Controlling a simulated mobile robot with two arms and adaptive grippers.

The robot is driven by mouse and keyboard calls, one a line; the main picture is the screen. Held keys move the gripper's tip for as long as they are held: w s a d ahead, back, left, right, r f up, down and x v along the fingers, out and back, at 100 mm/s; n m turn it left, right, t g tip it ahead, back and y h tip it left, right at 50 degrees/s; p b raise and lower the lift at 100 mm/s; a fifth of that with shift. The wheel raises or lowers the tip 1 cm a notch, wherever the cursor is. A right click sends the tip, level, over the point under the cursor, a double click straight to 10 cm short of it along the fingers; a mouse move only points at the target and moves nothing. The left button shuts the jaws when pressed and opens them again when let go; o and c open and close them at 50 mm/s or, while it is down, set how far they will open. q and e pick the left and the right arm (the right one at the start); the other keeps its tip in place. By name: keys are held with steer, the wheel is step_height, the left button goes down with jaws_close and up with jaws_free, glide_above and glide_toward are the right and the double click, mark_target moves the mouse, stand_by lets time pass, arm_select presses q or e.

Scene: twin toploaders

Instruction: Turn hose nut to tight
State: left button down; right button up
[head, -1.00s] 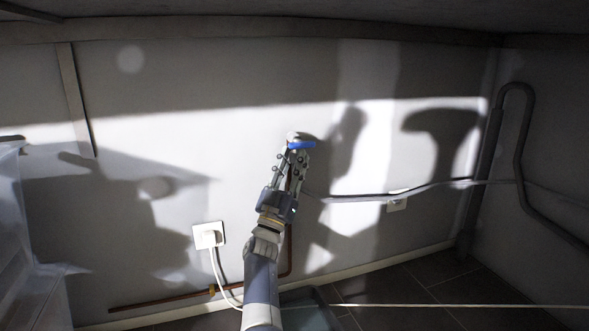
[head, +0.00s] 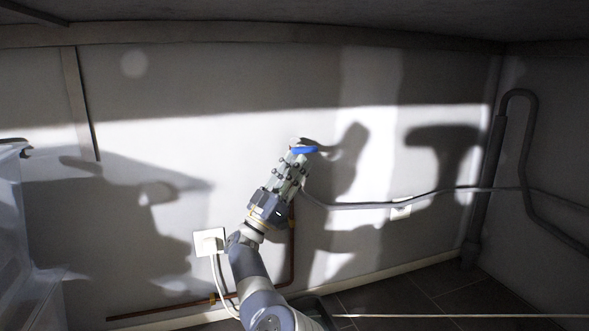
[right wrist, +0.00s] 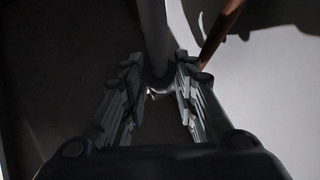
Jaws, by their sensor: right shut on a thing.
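My right gripper (head: 297,160) is up against the lit wall, just below a tap with a blue handle (head: 304,150). In the right wrist view its two fingers (right wrist: 159,78) close from both sides on the hose nut (right wrist: 159,84), at the end of a grey hose (right wrist: 152,32). The nut is dark and mostly covered by the fingertips; its turn angle cannot be read. In the head view the fingers hide the nut. The grey hose (head: 350,206) runs from behind the gripper to the right along the wall. My left gripper is not in view.
A copper pipe (head: 291,255) runs down the wall behind my right arm and then left. A white socket with a plug (head: 209,241) is close left of the arm. Another socket (head: 400,208) sits right. A grey drain pipe (head: 487,190) stands in the corner.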

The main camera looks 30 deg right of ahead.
steer(key=shift+m+g, duration=0.3)
steer(key=shift+g, duration=0.4)
steer(key=o, duration=1)
steer(key=shift+o, duration=0.2)
steer(key=s+a+f, duration=0.1)
steer(key=a+f, duration=0.1)
steer(key=a, duration=1.2)
steer(key=shift+s, duration=0.3)
steer(key=shift+o, duration=0.2)
